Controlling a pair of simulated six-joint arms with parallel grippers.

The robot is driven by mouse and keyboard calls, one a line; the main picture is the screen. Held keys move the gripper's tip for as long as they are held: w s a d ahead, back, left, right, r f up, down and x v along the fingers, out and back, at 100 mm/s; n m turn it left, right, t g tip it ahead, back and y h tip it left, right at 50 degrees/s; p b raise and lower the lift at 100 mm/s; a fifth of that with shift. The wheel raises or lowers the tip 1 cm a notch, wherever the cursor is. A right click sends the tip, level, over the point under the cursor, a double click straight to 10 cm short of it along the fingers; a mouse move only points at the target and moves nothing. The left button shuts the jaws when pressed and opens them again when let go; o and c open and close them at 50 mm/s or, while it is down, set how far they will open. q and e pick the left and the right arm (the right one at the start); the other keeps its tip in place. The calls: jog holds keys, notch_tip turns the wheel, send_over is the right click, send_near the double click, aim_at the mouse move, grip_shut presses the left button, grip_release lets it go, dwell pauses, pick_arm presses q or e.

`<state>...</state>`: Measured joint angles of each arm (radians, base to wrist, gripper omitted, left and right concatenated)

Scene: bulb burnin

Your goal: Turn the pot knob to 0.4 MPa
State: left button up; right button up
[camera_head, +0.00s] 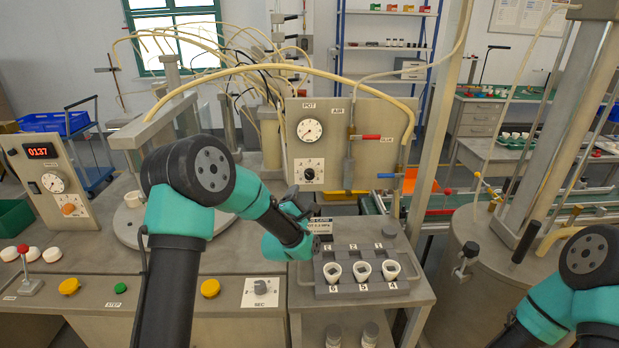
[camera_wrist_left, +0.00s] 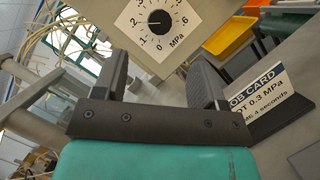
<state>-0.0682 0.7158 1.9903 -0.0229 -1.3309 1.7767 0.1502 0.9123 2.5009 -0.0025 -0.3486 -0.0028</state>
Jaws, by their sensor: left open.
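The pot knob (camera_head: 309,174) is a black round knob on a white dial plate, on the grey upright panel under the POT gauge (camera_head: 310,130). In the left wrist view the knob (camera_wrist_left: 160,21) sits at the top, beyond the fingertips, its scale marked up to .6 MPa. Its exact setting is too small to read surely. My left gripper (camera_head: 298,208) is just below and in front of the knob; its open, empty fingers (camera_wrist_left: 161,75) are apart from it. A job card (camera_wrist_left: 268,95) reads 0.3 MPa. My right arm shows at the lower right; its gripper is out of view.
A grey rack (camera_head: 362,290) with several white cups stands right of my left gripper. A red-handled valve (camera_head: 371,137) and a blue-handled one (camera_head: 389,176) are right of the knob. An orange bin (camera_wrist_left: 230,36) lies beyond. A red display (camera_head: 38,152) stands at the left.

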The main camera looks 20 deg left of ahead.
aim_at(309, 176)
pick_arm(q)
jog(key=x, duration=1)
jog(key=shift+w+r, duration=0.1)
jog(key=shift+w, duration=0.25)
jog(key=shift+c, duration=0.5)
jog(key=c, duration=0.8)
